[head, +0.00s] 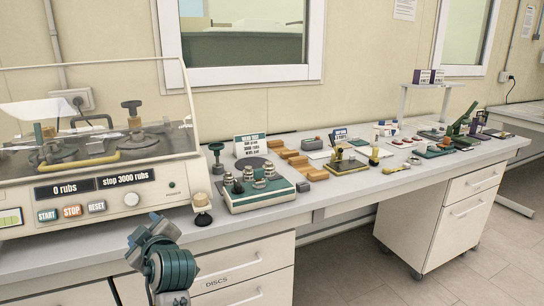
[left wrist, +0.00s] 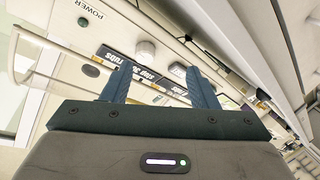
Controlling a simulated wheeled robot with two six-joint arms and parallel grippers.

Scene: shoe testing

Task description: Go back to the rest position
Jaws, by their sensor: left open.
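My left gripper (left wrist: 158,68) is open in the left wrist view, with its two blue-grey fingers apart and nothing between them. Behind the fingers, the rub testing machine's front panel appears tilted, with its dark displays and a knob. In the head view my left arm rises from the bottom edge in front of the bench, below the machine (head: 105,170); its fingers cannot be made out clearly there. The machine's displays read "0 rubs" and "stop 3000 rubs". My right gripper is in neither view.
The long grey bench (head: 330,192) runs to the right. A green-topped tray with metal weights (head: 258,187) stands beside the machine, with wooden blocks (head: 298,162) and small tools further right. Drawers (head: 240,262) are below the bench.

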